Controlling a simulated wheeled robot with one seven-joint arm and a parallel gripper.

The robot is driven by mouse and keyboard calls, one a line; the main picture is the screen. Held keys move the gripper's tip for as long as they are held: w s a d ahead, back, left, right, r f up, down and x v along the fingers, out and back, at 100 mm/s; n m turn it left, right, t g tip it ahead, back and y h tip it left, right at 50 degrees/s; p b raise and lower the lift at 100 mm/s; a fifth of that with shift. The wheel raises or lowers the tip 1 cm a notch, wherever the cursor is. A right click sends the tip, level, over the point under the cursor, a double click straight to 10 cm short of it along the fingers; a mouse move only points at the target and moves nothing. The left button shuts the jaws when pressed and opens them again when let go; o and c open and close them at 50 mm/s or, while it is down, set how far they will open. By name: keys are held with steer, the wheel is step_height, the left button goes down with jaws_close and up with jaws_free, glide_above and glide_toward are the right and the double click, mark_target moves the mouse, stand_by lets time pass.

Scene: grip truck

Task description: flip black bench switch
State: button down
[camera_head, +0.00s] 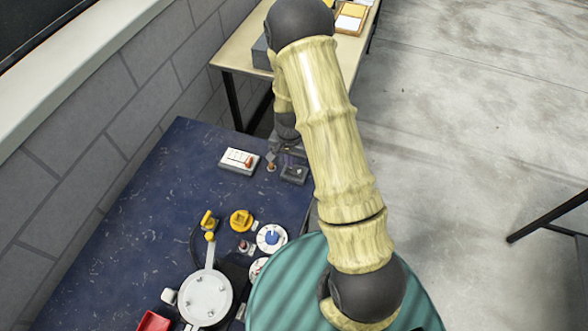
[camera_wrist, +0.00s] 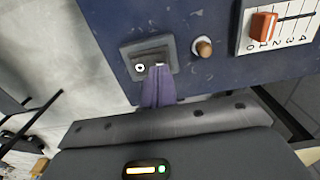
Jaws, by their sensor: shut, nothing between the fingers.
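The black bench switch (camera_head: 294,174) sits near the right edge of the blue bench, partly covered by my arm's end in the head view. In the wrist view the switch (camera_wrist: 130,50) is a dark grey plate with a darker rocker, a white round mark showing on the rocker's left part. My gripper (camera_wrist: 159,70) has its purple fingers shut together and empty. Their tips are at the right part of the rocker, overlapping it in the picture; I cannot tell if they touch. In the head view my gripper (camera_head: 289,160) is small and partly hidden.
A brown-tipped knob (camera_wrist: 204,47) stands close beside the switch. A white slider box (camera_wrist: 287,22) with a red-orange handle lies beyond it. White dials, a yellow knob (camera_head: 241,220) and a round metal device (camera_head: 206,297) occupy the nearer bench (camera_head: 150,215).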

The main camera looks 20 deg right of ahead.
steer(key=shift+f+b, duration=0.65)
steer(key=shift+f, duration=0.3)
stand_by(0.9)
steer(key=shift+r, duration=0.1)
steer(key=shift+r+p, duration=2.7)
steer(key=shift+r, duration=0.8)
steer(key=s+r+n+t, duration=0.1)
steer(key=s+r+n, duration=0.2)
steer(key=s+r, duration=0.4)
steer(key=s+r+n+t, duration=0.1)
steer(key=s+r+n, duration=0.3)
steer(key=r, duration=0.9)
steer(key=s, duration=0.3)
steer(key=shift+s+r+t, duration=0.2)
steer(key=shift+r+t, duration=0.1)
steer(key=shift+r, duration=0.05)
steer(key=c, duration=2.1)
jaws_free()
